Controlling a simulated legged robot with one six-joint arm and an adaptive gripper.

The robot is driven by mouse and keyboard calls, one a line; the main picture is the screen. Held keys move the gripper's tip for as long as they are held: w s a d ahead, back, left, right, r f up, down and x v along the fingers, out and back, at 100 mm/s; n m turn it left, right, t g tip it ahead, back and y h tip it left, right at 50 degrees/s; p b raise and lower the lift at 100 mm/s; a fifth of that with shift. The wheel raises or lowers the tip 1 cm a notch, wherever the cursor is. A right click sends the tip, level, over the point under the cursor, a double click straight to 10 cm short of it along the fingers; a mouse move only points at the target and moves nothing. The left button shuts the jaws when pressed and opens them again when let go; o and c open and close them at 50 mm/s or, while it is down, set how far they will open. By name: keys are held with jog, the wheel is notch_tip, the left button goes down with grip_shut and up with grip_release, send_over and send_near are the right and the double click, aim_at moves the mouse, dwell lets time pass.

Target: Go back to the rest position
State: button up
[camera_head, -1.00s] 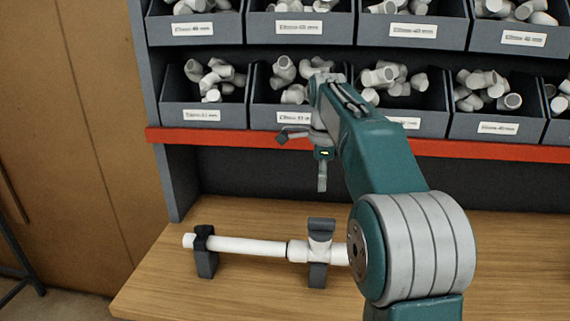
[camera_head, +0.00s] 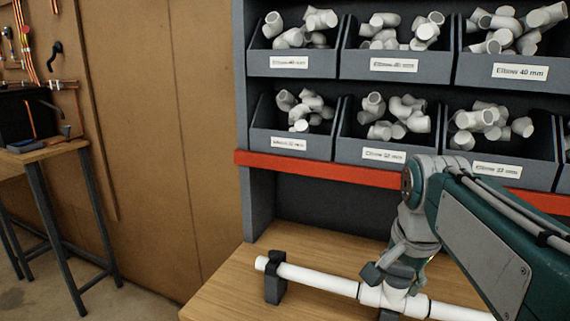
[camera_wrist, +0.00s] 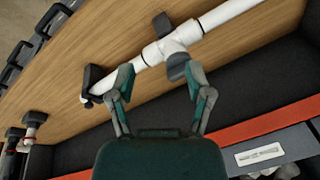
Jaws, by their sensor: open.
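My gripper (camera_wrist: 158,82) is open with nothing between its fingers in the wrist view. In the head view my gripper (camera_head: 392,270) hangs close to the tee fitting and partly covers what is behind it. The white pipe (camera_head: 312,279) lies across dark holders on the wooden bench, with a tee fitting (camera_head: 385,297) along it. In the wrist view the tee fitting (camera_wrist: 166,48) and the pipe (camera_wrist: 226,12) are beyond the fingertips. I cannot tell whether a finger touches them.
Grey bins (camera_head: 290,127) of white elbows stand on shelves above a red rail (camera_head: 310,168). The bench (camera_head: 232,290) is bare left of the pipe. Another table (camera_head: 50,150) stands far left. A holder with a red-marked piece (camera_wrist: 33,128) shows in the wrist view.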

jog(key=s+a+f+n+t, duration=0.2)
jog(key=s+a+f+n, duration=0.1)
jog(key=s+f+n, duration=0.6)
jog(key=s+n, duration=0.1)
jog(key=s, duration=0.3)
jog(key=shift+f+t, duration=0.3)
jog(key=shift+f, duration=0.05)
jog(key=shift+a, duration=0.1)
